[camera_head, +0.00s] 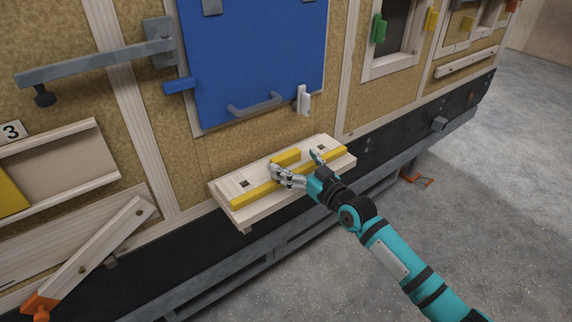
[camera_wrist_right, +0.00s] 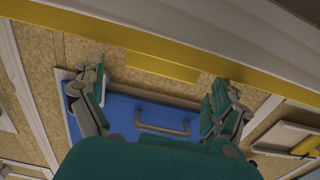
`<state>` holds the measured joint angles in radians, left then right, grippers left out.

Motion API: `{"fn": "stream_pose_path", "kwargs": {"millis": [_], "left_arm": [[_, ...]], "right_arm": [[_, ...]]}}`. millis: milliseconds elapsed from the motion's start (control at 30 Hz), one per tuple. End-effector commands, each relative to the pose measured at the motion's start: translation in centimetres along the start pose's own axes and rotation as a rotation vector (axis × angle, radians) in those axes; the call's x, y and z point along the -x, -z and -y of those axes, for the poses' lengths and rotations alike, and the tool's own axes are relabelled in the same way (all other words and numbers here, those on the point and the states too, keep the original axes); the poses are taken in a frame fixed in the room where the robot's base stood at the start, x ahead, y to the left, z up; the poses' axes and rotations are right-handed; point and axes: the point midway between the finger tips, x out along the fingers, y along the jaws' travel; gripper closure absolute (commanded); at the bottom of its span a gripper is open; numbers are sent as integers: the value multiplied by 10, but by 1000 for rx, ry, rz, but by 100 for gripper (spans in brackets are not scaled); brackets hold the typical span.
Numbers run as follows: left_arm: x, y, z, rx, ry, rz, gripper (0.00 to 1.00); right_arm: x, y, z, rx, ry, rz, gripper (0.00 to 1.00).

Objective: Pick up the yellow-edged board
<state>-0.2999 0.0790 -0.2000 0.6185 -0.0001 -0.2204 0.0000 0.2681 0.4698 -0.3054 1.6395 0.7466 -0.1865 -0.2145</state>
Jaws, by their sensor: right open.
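The yellow-edged board (camera_head: 252,194) is a pale wooden board jutting out from the wall below a blue door. A long yellow strip runs along its front edge, and a shorter yellow piece (camera_head: 286,157) shows behind it. My right gripper (camera_head: 296,166) is at the middle of the board, its fingers spread and nothing clearly held. In the right wrist view the yellow edge (camera_wrist_right: 120,46) crosses above the open fingers (camera_wrist_right: 160,74). Whether the fingers touch the board I cannot tell. My left gripper is not in view.
The blue door (camera_head: 250,60) with a grey handle (camera_head: 254,104) is above the board. A grey bar (camera_head: 90,63) sticks out at upper left. A wooden arm with an orange end (camera_head: 95,258) is at lower left. The concrete floor (camera_head: 470,190) at right is mostly free.

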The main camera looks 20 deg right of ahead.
Motion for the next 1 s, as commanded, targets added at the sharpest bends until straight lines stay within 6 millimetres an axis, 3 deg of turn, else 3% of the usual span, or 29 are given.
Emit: {"fn": "stream_pose_path", "kwargs": {"millis": [233, 533, 1000], "left_arm": [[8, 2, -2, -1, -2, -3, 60], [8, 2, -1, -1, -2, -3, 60], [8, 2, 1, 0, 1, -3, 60]], "right_arm": [[-36, 0, 2, 0, -1, -1, 0], [-40, -1, 2, 0, -1, -1, 0], [-39, -1, 2, 1, -2, 0, 61]]}}
